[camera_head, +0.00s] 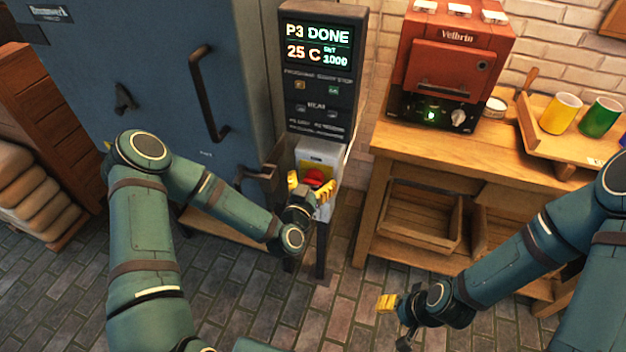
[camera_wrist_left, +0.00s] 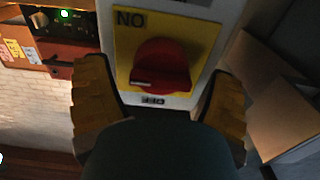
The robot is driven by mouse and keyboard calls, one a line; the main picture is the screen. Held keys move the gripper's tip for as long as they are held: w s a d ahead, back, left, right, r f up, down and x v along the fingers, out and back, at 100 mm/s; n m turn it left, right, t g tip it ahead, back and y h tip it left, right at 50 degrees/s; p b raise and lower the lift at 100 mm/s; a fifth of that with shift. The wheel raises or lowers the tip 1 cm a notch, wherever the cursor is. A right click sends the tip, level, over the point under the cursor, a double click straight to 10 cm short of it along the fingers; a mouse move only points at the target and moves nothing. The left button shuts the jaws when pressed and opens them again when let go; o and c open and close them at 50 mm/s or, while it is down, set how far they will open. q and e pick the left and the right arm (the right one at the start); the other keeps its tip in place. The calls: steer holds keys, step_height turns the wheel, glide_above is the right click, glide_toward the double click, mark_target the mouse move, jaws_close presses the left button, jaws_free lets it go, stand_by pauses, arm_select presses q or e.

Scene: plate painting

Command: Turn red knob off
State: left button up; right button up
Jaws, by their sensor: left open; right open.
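The red knob (camera_head: 316,176) sits on a yellow plate (camera_head: 318,164) on a light switch box below the oven's control panel. In the left wrist view the red knob (camera_wrist_left: 162,66) is large and close, with a white mark on its left part. The plate's lettering appears inverted, with ON at the top and OFF at the bottom. My left gripper (camera_head: 311,189) is open at the knob. Its yellow fingers lie on either side of the knob in the wrist view, and contact is not clear. My right gripper (camera_head: 393,318) is open and empty, low over the floor.
A large blue-grey oven (camera_head: 165,75) stands at the left, its display (camera_head: 318,45) reading P3 DONE, 25 C. A wooden bench (camera_head: 420,150) at the right holds a small red oven (camera_head: 452,60) and a tray with yellow (camera_head: 560,113) and green (camera_head: 599,118) cups.

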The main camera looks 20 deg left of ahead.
arm_select(q)
steer(key=c, duration=1.1)
steer(key=shift+n, duration=0.3)
steer(key=shift+c, duration=0.2)
steer(key=n+b, duration=0.1)
steer(key=n, duration=0.2)
steer(key=shift+a+f+n+b, duration=0.1)
steer(key=shift+n+b, duration=0.2)
steer(key=shift+b, duration=0.05)
steer(key=n+b, duration=0.1)
steer(key=n, duration=0.4)
steer(key=shift+a+f+b, duration=0.1)
steer(key=shift+b, duration=0.3)
steer(key=n, duration=0.4)
steer(key=shift+b, duration=0.4)
steer(key=shift+f+n, duration=0.15)
steer(key=shift+n, duration=2.15)
